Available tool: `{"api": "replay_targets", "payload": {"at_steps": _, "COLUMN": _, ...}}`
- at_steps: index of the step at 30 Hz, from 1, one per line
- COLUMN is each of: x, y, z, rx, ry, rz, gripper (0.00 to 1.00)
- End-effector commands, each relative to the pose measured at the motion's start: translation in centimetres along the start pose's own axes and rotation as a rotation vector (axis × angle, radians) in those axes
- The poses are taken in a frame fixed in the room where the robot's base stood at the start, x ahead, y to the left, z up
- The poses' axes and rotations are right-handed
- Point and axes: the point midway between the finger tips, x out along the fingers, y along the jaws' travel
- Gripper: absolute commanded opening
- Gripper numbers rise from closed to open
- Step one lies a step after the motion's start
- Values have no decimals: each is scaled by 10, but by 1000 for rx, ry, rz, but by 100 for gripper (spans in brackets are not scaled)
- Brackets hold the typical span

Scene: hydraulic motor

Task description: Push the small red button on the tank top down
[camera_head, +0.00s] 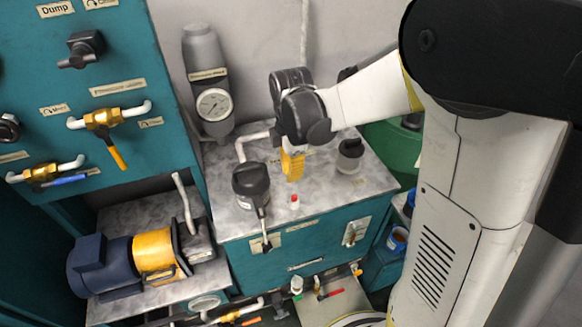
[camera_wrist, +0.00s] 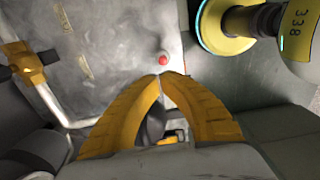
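The small red button (camera_head: 294,202) stands on the grey tank top (camera_head: 335,190), near its front edge, on a small pale base. In the wrist view the red button (camera_wrist: 163,59) lies just beyond my fingertips. My gripper (camera_head: 292,178) points down over the tank top, behind the button in the head view. In the wrist view the yellow fingers of my gripper (camera_wrist: 160,76) meet at the tips with nothing between them. I see no contact with the button; the height of the tips above the tank top is hard to tell.
A black-capped fitting (camera_head: 251,181) stands left of the button, and another dark cap (camera_head: 350,152) stands to its right. A cylinder with a gauge (camera_head: 212,104) rises behind left. A blue and yellow motor (camera_head: 130,262) sits lower left. The tank top around the button is clear.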

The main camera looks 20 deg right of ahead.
Motion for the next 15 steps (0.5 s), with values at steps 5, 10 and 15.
{"api": "replay_targets", "payload": {"at_steps": 5, "x": 41, "y": 0, "z": 0, "rx": 0, "ry": 0, "rz": 0, "gripper": 0}}
{"api": "replay_targets", "payload": {"at_steps": 10, "x": 64, "y": 0, "z": 0, "rx": 0, "ry": 0, "rz": 0, "gripper": 0}}
{"api": "replay_targets", "payload": {"at_steps": 15, "x": 73, "y": 0, "z": 0, "rx": 0, "ry": 0, "rz": 0, "gripper": 0}}
